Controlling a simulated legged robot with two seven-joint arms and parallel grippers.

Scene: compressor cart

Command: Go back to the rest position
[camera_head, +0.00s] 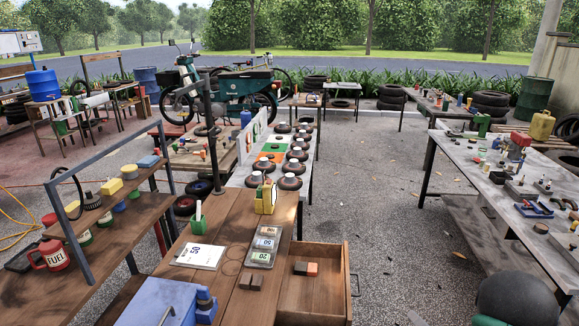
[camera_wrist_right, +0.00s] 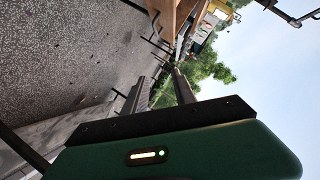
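My right gripper (camera_wrist_right: 159,82) shows in the right wrist view as two dark fingers reaching out from a dark plate on a green body. The fingers are apart, with nothing between them. Beyond them are grey gravel and a wooden edge. In the head view only parts of my right arm show at the bottom right corner, and the fingertips are not clear there. My left gripper is in neither view.
A wooden bench (camera_head: 225,225) stands ahead with an open drawer (camera_head: 325,308) holding small blocks. A blue box (camera_head: 155,305) is at its front left. A grey worktable (camera_head: 465,165) with tools stands right.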

